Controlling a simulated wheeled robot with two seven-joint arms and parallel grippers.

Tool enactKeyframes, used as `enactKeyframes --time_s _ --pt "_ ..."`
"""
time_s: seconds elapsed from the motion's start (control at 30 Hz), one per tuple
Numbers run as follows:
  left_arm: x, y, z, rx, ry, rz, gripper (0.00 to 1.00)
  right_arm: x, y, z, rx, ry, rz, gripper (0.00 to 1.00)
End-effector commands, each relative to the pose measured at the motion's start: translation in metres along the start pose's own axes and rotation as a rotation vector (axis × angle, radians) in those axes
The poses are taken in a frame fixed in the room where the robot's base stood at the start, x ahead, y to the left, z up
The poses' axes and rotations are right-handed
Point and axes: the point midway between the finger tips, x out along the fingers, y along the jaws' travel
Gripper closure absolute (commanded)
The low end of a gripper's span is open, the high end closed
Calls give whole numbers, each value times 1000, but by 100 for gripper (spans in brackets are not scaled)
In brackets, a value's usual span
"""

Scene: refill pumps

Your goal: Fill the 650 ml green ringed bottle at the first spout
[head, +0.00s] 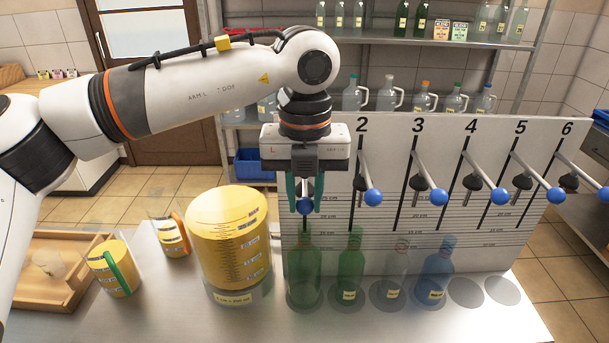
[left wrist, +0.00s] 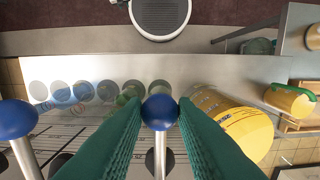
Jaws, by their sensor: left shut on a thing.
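My left gripper (head: 304,209) is shut on the blue ball knob (head: 305,205) of the first lever, at the left end of the pump panel. In the left wrist view the same knob (left wrist: 160,112) sits between the green finger pads. A green bottle (head: 304,277) stands below it on the counter, in the first place. A second green bottle (head: 350,265) stands to its right, under number 2. I cannot read their labels, tell which is 650 ml, or see a liquid level. The first spout is hidden behind the gripper.
A clear bottle (head: 396,273) and a blue bottle (head: 437,270) stand further right, then empty round marks. The panel (head: 450,235) carries more blue-knobbed levers. A large yellow measuring container (head: 230,240), yellow jugs (head: 113,268) and a wooden tray (head: 40,300) are at the left.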

Motion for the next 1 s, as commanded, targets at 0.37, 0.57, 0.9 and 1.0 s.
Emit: enactKeyframes --time_s 0.37,0.57,0.9,1.0 --pt "40 0 0 1 -1 -1 89 35 1 -4 0 1 0 64" --pt "58 0 0 1 -2 0 89 51 1 -5 0 1 0 64" --pt "70 0 0 0 -2 0 89 61 1 -6 0 1 0 64" --pt "70 0 0 0 -2 0 89 61 1 -6 0 1 0 64"
